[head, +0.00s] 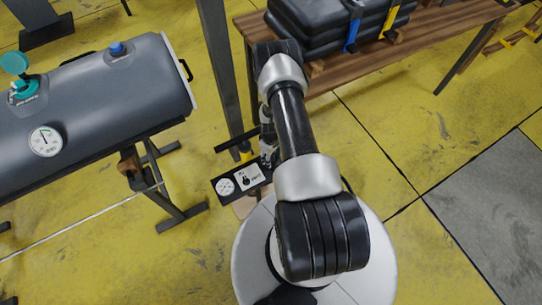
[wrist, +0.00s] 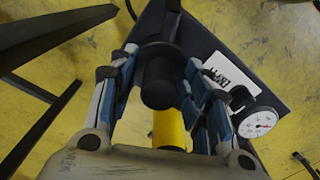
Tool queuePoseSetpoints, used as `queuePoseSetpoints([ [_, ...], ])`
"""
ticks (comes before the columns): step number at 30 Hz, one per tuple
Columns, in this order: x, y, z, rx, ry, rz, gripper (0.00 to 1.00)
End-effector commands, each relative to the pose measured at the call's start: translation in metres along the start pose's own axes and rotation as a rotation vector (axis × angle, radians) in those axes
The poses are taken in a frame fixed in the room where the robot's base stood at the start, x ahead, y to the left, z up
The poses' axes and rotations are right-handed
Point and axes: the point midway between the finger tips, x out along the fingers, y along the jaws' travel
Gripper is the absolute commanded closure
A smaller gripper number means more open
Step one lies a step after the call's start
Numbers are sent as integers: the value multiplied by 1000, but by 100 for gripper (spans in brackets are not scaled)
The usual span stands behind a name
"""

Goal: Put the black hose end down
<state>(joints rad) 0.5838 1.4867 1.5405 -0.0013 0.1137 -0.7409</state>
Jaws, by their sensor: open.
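The black hose end (wrist: 160,78) is a dark round cylinder in the middle of the wrist view, standing over a dark panel (wrist: 232,75). A yellow cylindrical piece (wrist: 169,130) shows just below it in the picture. My gripper (wrist: 159,68) is open, with one blue-and-grey finger on each side of the hose end. A gap shows at the left finger; whether the right finger touches is unclear. In the head view my arm hides most of the gripper and the hose end.
The panel carries a white-faced gauge (head: 225,187) and a white label (head: 249,178). A grey tank (head: 100,105) on a stand is at the left. A wooden bench (head: 440,38) with black cases (head: 320,25) is behind.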

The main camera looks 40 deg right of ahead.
Motion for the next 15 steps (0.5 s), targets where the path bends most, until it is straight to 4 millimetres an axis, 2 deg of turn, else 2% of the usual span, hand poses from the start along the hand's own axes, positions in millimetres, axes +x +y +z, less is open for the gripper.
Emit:
queuePoseSetpoints([
  [10,-4,0,0,0,0,0,54],
  [15,-30,1,-1,0,2,1,54],
])
